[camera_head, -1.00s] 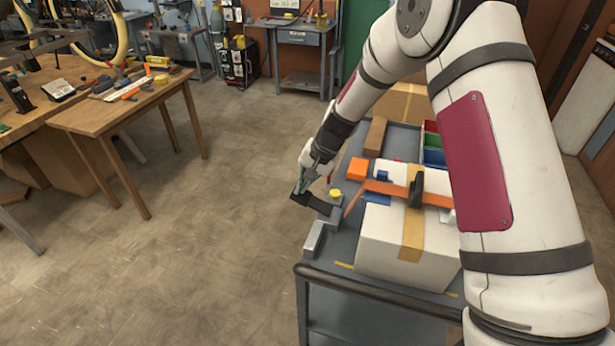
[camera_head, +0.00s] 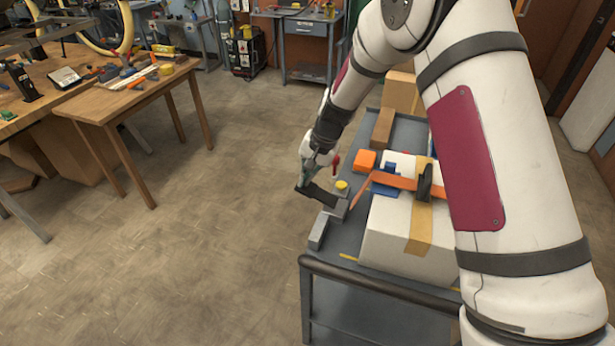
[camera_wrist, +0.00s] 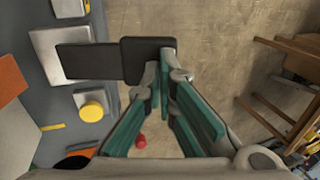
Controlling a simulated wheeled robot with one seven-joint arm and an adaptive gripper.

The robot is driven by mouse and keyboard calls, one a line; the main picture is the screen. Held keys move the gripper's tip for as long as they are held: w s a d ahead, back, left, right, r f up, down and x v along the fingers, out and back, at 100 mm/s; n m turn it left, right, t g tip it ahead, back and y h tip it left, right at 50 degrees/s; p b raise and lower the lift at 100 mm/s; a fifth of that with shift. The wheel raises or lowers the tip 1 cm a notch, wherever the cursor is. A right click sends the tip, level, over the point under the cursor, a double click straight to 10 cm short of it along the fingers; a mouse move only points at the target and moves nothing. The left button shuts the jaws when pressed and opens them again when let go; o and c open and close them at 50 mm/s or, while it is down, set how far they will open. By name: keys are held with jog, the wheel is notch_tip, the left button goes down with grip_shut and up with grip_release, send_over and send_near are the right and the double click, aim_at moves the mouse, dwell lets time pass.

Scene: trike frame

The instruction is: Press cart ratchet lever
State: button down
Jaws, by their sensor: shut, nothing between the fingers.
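The black lever (camera_head: 318,195) sticks out past the left edge of the grey cart (camera_head: 345,262), beside a grey metal bracket (camera_head: 317,232). In the wrist view its dark arm (camera_wrist: 85,61) ends in a wider black pad (camera_wrist: 148,60). My gripper (camera_head: 305,182) is at the pad end of the lever. In the wrist view my fingertips (camera_wrist: 163,72) are close together and empty, right at the pad's lower edge. I cannot tell if they touch it. A yellow round knob (camera_head: 341,184) sits next to the lever and also shows in the wrist view (camera_wrist: 92,108).
A white box (camera_head: 390,245) with an orange strap (camera_head: 388,180) lies on the cart. An orange block (camera_head: 365,160) stands behind. A red knob (camera_wrist: 140,141) shows below my fingers. A wooden workbench (camera_head: 125,98) stands left, with open floor between.

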aim_at(298, 191)
jog(key=shift+w+a+f+g+h+b, duration=0.25)
jog(key=shift+a+f+h+b, duration=0.15)
jog(key=shift+f+h+b, duration=0.2)
jog(key=shift+w+a+f+g+h+b, duration=0.1)
jog(key=shift+a+f+g+h+b, duration=0.15)
jog(key=shift+a+f+h+b, duration=0.3)
jog(key=shift+w+a+f+g+h+b, duration=0.15)
jog(key=shift+f+g+h+b, duration=0.15)
jog(key=shift+f+h+b, duration=0.75)
jog(key=shift+a+f+b, duration=0.1)
jog(key=shift+f+b, duration=0.7)
jog(key=shift+b, duration=0.05)
